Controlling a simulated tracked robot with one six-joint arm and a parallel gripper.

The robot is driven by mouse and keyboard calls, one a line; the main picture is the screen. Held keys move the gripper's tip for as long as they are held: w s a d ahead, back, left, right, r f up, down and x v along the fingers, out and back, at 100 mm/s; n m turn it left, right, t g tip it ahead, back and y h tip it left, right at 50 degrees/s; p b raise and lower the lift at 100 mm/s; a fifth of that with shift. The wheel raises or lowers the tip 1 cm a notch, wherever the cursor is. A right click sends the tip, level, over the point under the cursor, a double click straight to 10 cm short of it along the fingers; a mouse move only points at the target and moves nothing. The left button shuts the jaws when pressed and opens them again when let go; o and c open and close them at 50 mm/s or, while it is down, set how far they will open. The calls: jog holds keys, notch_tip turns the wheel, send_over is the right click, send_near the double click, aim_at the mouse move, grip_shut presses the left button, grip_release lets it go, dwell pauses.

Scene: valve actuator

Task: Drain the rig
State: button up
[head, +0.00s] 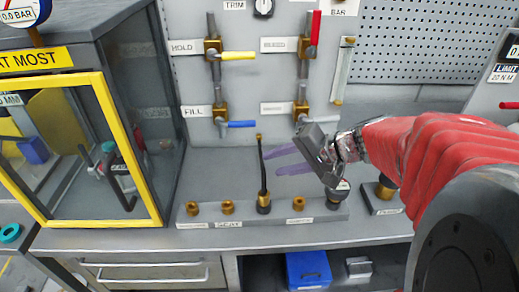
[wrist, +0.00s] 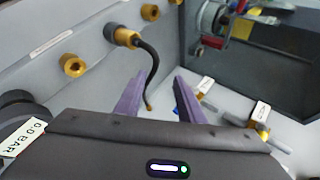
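My gripper (head: 272,157) is open, with two purple fingers pointing left above the bench. In the wrist view its fingers (wrist: 160,78) stand apart. A black hose (head: 262,165) rises from a fitting on the bench strip to a brass tip, just left of the fingers; in the wrist view the hose (wrist: 154,65) shows between them, apparently unheld. On the panel, the yellow HOLD handle (head: 238,55) and blue FILL handle (head: 241,124) lie level. A red handle (head: 315,27) stands upright.
A strip with several brass ports (head: 228,207) runs along the bench. A yellow-framed cabinet (head: 160,200) stands left, with a 0.0 BAR gauge (head: 22,14) at its top. A blue bin (head: 308,270) sits below. A sight tube (head: 343,70) is on the panel.

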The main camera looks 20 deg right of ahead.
jog(key=shift+s+a+f+n+g, duration=0.1)
jog(key=shift+s+a+n+g, duration=0.35)
jog(key=shift+s+a, duration=0.6)
jog(key=shift+w+a, duration=0.1)
jog(key=shift+c, duration=0.5)
jog(key=shift+a, duration=0.15)
jog(key=shift+c, duration=0.8)
jog(key=s+a+n, duration=0.1)
jog(key=s, duration=0.1)
jog(key=s+a+n+g+h, duration=0.1)
jog(key=s+a, duration=0.1)
jog(key=s+a+n+g+h, duration=0.1)
jog(key=s+n, duration=0.1)
jog(key=s, duration=0.1)
jog(key=shift+a+f, duration=0.2)
jog(key=shift+f, duration=0.05)
grip_shut()
jog(key=s+d+r+n+h, duration=0.1)
jog(key=s+n+h, duration=0.3)
jog(key=s, duration=0.2)
jog(key=shift+r+t+h, duration=0.3)
jog(key=shift+t, duration=0.05)
jog(key=shift+d, duration=0.1)
